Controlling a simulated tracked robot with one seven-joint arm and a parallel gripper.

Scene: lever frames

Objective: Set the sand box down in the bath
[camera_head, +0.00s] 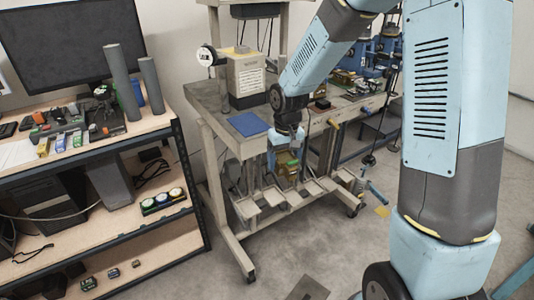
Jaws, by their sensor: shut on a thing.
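My gripper (287,147) hangs down at the front of the grey bench, with its fingers partly hidden by the wrist. It is shut on a small yellow-brown and green box (287,164), which I take to be the sand box. The box is in front of the bench edge, apart from the bench top as seen here. I cannot make out for certain which thing is the bath. A beige box-shaped unit (245,76) with a white label stands at the back left of the bench.
A blue pad (248,124) lies on the bench's front left. Low trays (275,198) sit on the rack beneath. A shelf unit (150,140) with a monitor (70,45) and grey cylinders (122,82) stands at left. Blue machines (385,50) stand at back right. Floor in front is mostly clear.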

